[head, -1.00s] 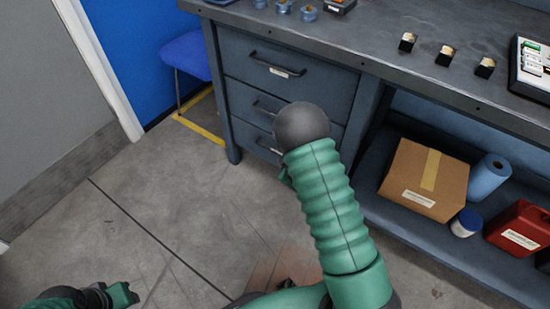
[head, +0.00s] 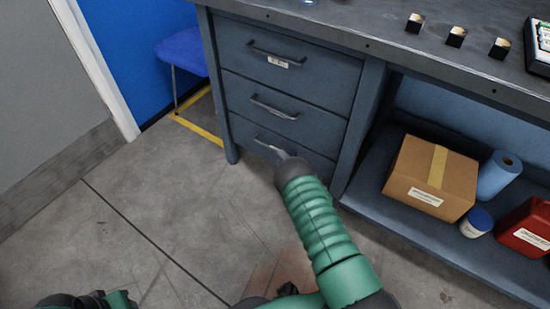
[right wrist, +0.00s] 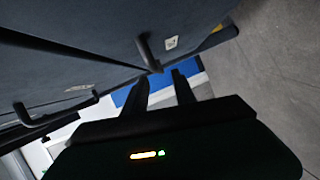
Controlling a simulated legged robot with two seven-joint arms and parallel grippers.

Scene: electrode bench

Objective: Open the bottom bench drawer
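The bottom drawer (head: 312,160) is the lowest of the dark grey bench's drawer fronts and looks flush with the bench. Its bar handle (head: 270,148) is partly hidden by my right arm. In the right wrist view, the handle (right wrist: 148,52) stands out from the drawer front just ahead of my right gripper (right wrist: 160,82). The two fingers are apart with nothing held, and the handle's end lies near the gap between the tips. I cannot tell if it is between them. My left gripper (head: 120,299) is low at the left edge, far from the drawer; its fingers are unclear.
The middle drawer (head: 310,118) and top drawer (head: 320,70) are shut above. A cardboard box (head: 415,185), blue roll (head: 497,177), white-blue tub (head: 476,222) and red case (head: 527,228) stand on the lower shelf at right. A blue chair (head: 182,50) is at left. Floor before the drawers is clear.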

